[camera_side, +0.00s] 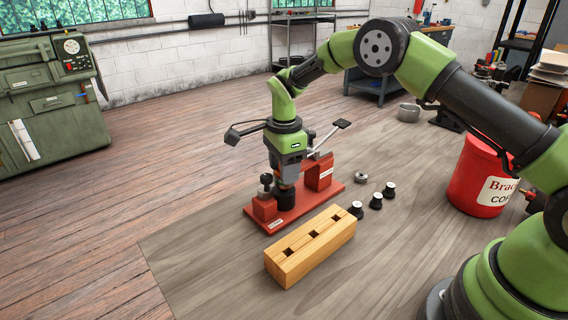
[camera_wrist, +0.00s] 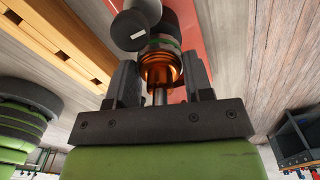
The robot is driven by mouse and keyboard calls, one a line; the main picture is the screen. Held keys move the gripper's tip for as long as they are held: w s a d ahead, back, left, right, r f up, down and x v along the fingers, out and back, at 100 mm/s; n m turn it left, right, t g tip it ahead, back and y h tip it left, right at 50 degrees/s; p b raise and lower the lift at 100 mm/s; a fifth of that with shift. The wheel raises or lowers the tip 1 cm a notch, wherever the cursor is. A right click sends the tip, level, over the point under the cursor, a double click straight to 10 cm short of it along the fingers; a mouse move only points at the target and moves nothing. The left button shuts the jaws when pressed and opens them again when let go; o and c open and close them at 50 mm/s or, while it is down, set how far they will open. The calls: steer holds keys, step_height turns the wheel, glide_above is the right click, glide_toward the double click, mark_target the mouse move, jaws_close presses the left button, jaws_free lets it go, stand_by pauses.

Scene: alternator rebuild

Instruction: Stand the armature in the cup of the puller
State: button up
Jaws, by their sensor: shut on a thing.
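The puller (camera_side: 330,192) is a red base with two red blocks, a black knob (camera_side: 266,179) at left and a lever at the back. A dark round cup (camera_side: 286,201) stands on its base between the blocks. My gripper (camera_side: 289,180) points down directly above this cup. In the wrist view my gripper (camera_wrist: 160,85) is shut on the armature (camera_wrist: 160,66), whose copper part and steel shaft show between the fingers. Beyond the copper are a green ring and a dark body. The armature's far end is hidden, so I cannot tell how deep it sits in the cup.
A wooden block (camera_side: 312,254) with square holes lies in front of the puller. Several small black parts with pale tops (camera_side: 376,202) and a metal ring (camera_side: 361,178) lie to its right. A red can (camera_side: 477,175) stands farther right. The mat's front left is clear.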

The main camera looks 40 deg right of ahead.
steer(key=shift+f, duration=0.45)
stand_by(0.9)
steer(key=o, duration=1.4)
steer(key=shift+r, duration=4)
steer(key=shift+r, duration=0.1)
